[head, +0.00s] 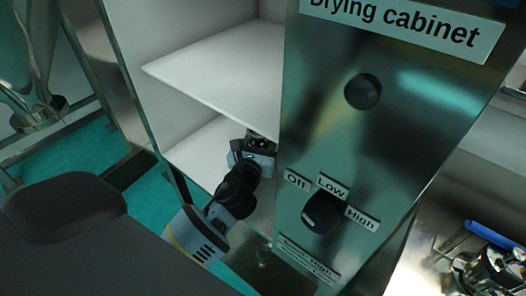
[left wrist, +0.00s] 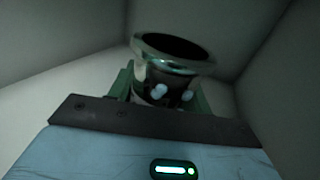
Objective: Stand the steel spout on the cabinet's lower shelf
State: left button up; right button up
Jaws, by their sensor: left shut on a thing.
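The drying cabinet (head: 375,145) stands open on its left side, with a white upper shelf (head: 225,75) and a white lower shelf (head: 200,155) inside. My left gripper (head: 260,142) reaches into the lower compartment, beneath the upper shelf and beside the control panel. In the left wrist view the gripper (left wrist: 162,94) is shut on the steel spout (left wrist: 175,66). The spout is a short shiny tube with a wide flared rim and a dark opening at the top. Whether its base touches the lower shelf is hidden. My right gripper is not in view.
The upper shelf's edge overhangs my left gripper. The control panel, with its Off/Low/High knob (head: 321,213), stands close on the right. Pale cabinet walls (left wrist: 285,85) surround the spout. A shiny metal vessel (head: 32,70) stands at far left, and metal and blue parts (head: 490,262) lie at lower right.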

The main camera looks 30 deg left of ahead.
pick_arm(q)
notch_tip(320, 180, down, 4)
jog(key=shift+f+b, duration=0.1)
jog(key=shift+b, duration=0.75)
jog(key=shift+w+f, duration=0.2)
jog(key=shift+f, duration=0.15)
jog(key=shift+r, duration=0.1)
jog(key=o, duration=1.3)
jog(key=shift+f, duration=0.2)
